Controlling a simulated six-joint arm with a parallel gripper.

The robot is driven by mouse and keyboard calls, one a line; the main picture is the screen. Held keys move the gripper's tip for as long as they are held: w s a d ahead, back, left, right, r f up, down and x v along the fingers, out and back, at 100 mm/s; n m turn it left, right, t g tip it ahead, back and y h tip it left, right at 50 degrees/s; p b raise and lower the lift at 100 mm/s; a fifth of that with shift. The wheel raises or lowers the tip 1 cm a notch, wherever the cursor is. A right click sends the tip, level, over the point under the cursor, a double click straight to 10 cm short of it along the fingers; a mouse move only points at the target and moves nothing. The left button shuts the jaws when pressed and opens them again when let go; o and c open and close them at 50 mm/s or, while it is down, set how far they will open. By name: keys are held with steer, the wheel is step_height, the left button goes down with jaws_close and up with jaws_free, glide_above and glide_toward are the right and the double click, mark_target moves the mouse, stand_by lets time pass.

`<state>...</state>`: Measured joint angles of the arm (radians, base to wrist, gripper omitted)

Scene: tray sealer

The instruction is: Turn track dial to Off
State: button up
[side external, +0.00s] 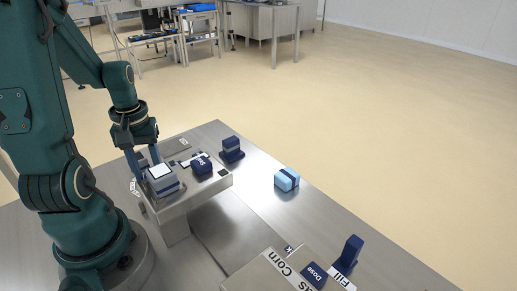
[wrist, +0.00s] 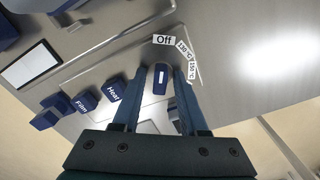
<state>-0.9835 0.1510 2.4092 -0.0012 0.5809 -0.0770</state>
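A dark blue dial (wrist: 160,78) with a white pointer line shows in the wrist view. Labels stand in an arc around it: an "Off" label (wrist: 164,40), then two temperature labels (wrist: 187,60). The pointer line runs roughly toward "Off". The name of the dial is not readable. My gripper (wrist: 161,72) has one finger on each side of the dial, with a narrow gap seeming to show on both sides. Whether a finger touches it is unclear. In the side view my gripper (side external: 142,160) is down at the machine's far left end, and the dial is hidden.
Blue buttons marked "Heat" (wrist: 113,91) and "Film" (wrist: 84,102) sit beside the left finger. A white-screened box (side external: 162,177) stands close to my gripper. A light blue block (side external: 287,180) and a "Dose" button (side external: 314,274) are farther right.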

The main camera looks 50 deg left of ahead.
steer(key=shift+r, duration=3.5)
steer(key=shift+w+d+r+m, duration=0.15)
steer(key=shift+w+d+m, duration=0.15)
steer(key=w+d+r+m, duration=0.1)
steer(key=d+m, duration=0.1)
steer(key=w+d+r+m+t, duration=0.1)
steer(key=d, duration=0.2)
steer(key=w+d+r+m+t+y, duration=0.1)
steer(key=d+m, duration=0.1)
steer(key=d, duration=0.1)
steer(key=shift+w+r+m, duration=0.25)
steer(key=shift+w+m, duration=0.05)
steer(key=s+d+r+m+t+h, duration=0.1)
steer(key=s+d+m+t, duration=0.1)
steer(key=d+m, duration=0.4)
steer(key=shift+d+r+t, duration=0.3)
steer(key=shift+d+t, duration=0.5)
steer(key=shift+d, duration=0.45)
